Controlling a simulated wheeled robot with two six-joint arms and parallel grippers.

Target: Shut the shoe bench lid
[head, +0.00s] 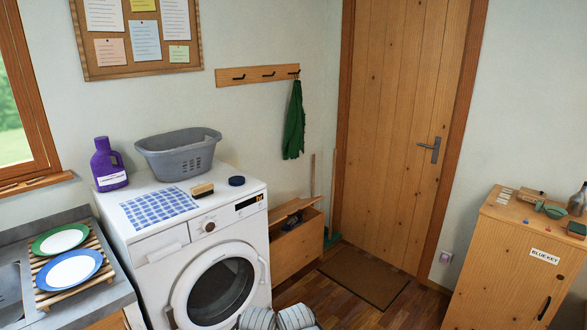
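The shoe bench (297,250) is a low wooden box against the wall, between the washing machine and the door. Its lid (291,208) is a wooden board at the back of the top. The lid stands open, and I cannot tell its exact angle. Dark items show in the opening beneath it. The bench's left end is hidden behind the washing machine. Neither of my grippers can be made out in the head view.
A washing machine (155,262) carrying a grey basket (178,155) stands left of the bench. A doormat (364,277) lies before the door (400,140). A cabinet (520,262) stands right. Grey striped shapes show at the bottom edge.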

